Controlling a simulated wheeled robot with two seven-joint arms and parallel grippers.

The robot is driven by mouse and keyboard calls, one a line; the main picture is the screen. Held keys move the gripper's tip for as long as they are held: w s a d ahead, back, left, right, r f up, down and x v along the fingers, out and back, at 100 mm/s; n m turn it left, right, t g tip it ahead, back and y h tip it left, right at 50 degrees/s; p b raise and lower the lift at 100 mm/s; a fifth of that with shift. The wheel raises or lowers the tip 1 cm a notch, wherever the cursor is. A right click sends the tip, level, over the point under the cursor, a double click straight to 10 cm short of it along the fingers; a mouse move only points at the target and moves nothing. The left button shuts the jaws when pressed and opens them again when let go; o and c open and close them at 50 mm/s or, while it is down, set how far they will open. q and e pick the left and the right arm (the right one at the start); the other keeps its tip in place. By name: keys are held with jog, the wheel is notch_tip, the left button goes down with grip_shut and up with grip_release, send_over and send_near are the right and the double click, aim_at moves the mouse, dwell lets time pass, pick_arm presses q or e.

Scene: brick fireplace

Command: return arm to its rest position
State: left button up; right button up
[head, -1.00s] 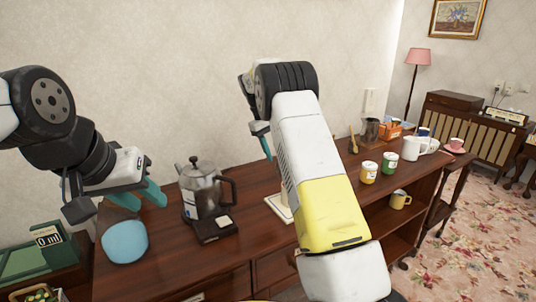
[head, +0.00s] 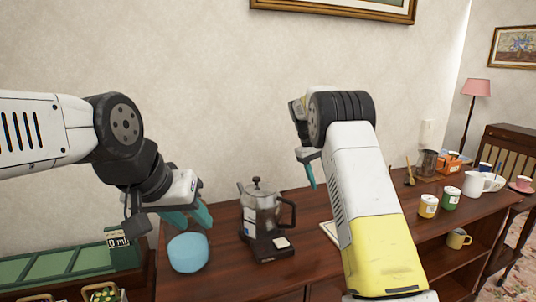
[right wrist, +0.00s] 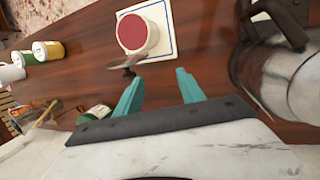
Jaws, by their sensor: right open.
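My right arm reaches up through the middle of the head view, its gripper (head: 309,170) raised above the sideboard and partly hidden behind the wrist. In the right wrist view the right gripper (right wrist: 160,92) is open and empty, its teal fingers apart. Beyond the fingertips, a white cup with red contents (right wrist: 138,33) stands on a blue-edged white tile (right wrist: 172,50). My left gripper (head: 188,216) is just above the light-blue bowl (head: 188,253), its teal fingers apart with nothing seen between them.
Yellow (head: 428,206) and green (head: 451,198) jars and a white pitcher (head: 478,184) stand at right. A green-panelled box (head: 70,262) is at left. The wall is behind.

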jog(key=s+r+m+t+y, duration=0.1)
jog(key=s+r+t+y, duration=0.1)
jog(key=s+r, duration=0.65)
jog(key=s+r+m+t+y, duration=0.15)
jog(key=s+r, duration=0.35)
jog(key=s, duration=0.6)
jog(key=s+a+f+t+y, duration=0.1)
jog(key=s+t, duration=0.1)
jog(key=s, duration=0.7)
jog(key=s+a+f+m+t+y, duration=0.1)
jog(key=s+a+f, duration=0.1)
jog(key=s, duration=0.7)
jog(key=shift+s+a+t, duration=0.3)
jog(key=shift+s+t, duration=0.05)
